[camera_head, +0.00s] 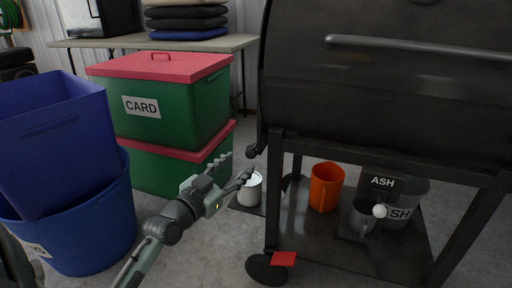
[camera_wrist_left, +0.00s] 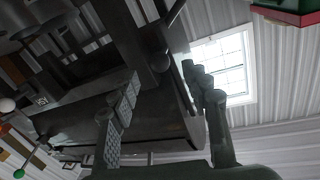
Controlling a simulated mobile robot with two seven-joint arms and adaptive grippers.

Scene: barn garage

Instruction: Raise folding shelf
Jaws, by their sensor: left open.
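A large dark barrel grill (camera_head: 385,85) stands at the right in the head view, on a frame with a lower rack. No folding shelf can be picked out for certain. A small dark flat panel (camera_head: 244,207) shows low beside the grill's left legs, and I cannot tell whether it is part of a shelf. My left gripper (camera_head: 238,169) is open and empty, just left of the grill's left legs. In the left wrist view its two fingers (camera_wrist_left: 162,73) are spread, with dark grill parts (camera_wrist_left: 160,125) behind them. My right gripper is not in view.
A white can (camera_head: 250,188) stands close to my left gripper. Green bins with red lids (camera_head: 160,68) and a blue tub (camera_head: 95,235) crowd the left. An orange bucket (camera_head: 325,187) and ash containers sit on the lower rack. A wheel (camera_head: 265,269) is at the front.

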